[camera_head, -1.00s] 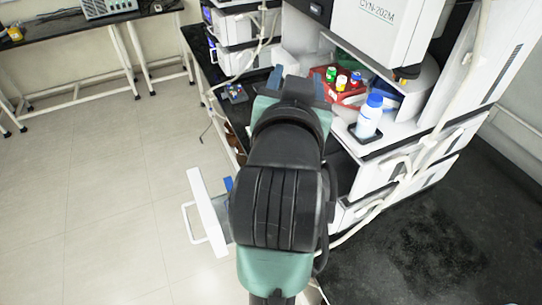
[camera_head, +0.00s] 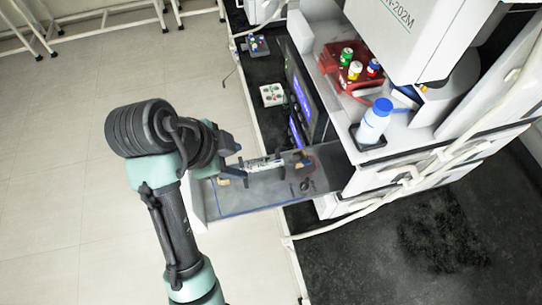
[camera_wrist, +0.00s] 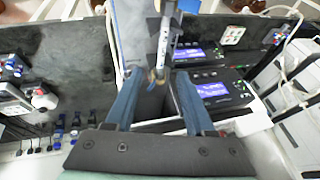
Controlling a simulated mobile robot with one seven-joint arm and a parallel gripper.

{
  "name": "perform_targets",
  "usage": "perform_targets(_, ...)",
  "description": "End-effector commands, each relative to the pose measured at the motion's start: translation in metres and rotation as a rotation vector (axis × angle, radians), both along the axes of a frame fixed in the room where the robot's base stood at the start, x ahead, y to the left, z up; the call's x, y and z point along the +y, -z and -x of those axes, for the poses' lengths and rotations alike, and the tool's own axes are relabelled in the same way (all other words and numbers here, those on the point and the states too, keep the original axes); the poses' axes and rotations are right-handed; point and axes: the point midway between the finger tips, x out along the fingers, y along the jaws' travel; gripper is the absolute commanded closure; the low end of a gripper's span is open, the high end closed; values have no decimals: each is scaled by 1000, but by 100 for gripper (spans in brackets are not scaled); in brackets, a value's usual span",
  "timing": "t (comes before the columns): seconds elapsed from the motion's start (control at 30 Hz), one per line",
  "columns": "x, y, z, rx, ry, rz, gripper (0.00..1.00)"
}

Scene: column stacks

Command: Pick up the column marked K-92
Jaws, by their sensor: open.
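A slim silver column (camera_head: 262,163) with a pale printed label lies in the open drawer (camera_head: 262,200) in the head view. Its marking is too small to read. In the wrist view the column (camera_wrist: 163,42) runs away from me, its near end close to my fingertips. My gripper (camera_head: 240,163) is at the drawer's left side, close to the column's left end. In the wrist view its two blue fingers (camera_wrist: 158,78) are apart. The near end appears between the tips, but I cannot tell how deep it sits.
A red tray (camera_head: 352,82) with capped vials and a blue-capped bottle (camera_head: 374,122) stand on the instrument at the right. Screened modules (camera_head: 300,100) stand behind the drawer. A small white tray (camera_head: 272,95) lies on the black bench.

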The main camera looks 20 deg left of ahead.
Motion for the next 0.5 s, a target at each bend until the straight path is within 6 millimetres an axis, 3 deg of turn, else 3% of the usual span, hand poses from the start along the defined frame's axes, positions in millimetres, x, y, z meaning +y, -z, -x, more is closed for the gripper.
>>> perform_targets(0.1, -3, 21, -7, 0, 2, 0, 46)
perform_targets(0.5, -12, 57, -27, 1, -1, 1, 46)
